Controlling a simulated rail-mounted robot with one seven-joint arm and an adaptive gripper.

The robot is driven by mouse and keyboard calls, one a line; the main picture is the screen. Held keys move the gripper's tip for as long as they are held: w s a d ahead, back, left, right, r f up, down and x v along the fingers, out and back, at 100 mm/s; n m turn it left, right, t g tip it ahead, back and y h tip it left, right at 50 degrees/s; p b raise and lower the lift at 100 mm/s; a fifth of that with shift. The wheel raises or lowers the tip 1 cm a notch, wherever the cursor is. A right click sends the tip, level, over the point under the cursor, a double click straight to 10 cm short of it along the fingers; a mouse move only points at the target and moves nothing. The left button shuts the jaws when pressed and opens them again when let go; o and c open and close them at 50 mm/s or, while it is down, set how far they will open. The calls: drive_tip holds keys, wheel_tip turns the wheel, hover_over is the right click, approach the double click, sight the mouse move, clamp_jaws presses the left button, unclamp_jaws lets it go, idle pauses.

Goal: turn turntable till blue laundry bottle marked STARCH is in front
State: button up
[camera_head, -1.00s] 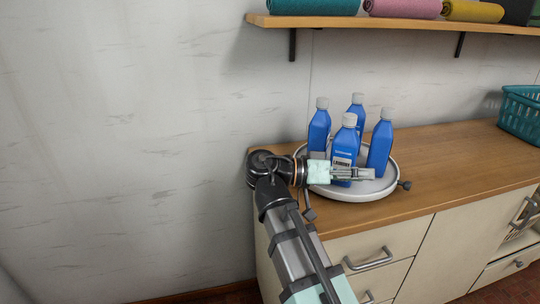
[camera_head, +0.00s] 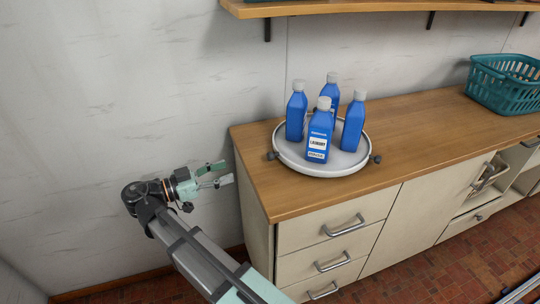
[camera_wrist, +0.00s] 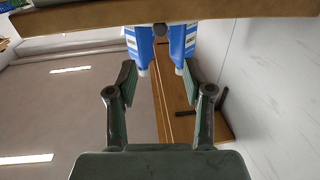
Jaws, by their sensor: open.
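The round grey turntable (camera_head: 350,163) sits on the left end of the wooden counter, with dark knobs at its left (camera_head: 271,156) and right (camera_head: 377,159) rim. Blue white-capped bottles stand upright on it. The front bottle (camera_head: 320,128) has a white LAUNDRY label; its lower line is too small to read. Others stand left (camera_head: 297,112), right (camera_head: 353,122) and behind (camera_head: 331,92); their labels are hidden or unreadable. My gripper (camera_head: 228,175) is open and empty, left of the counter and apart from the turntable. In the wrist view, two inverted bottles (camera_wrist: 141,45) show beyond the open fingers.
A teal basket (camera_head: 505,85) stands at the counter's right. A shelf (camera_head: 320,8) is on the wall above. Drawers with handles (camera_head: 345,225) face the front below the counter. The counter (camera_head: 425,120) between turntable and basket is clear.

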sight(268, 157)
drive_tip(key=x, duration=1.5)
drive_tip(key=shift+c, duration=0.3)
clamp_jaws()
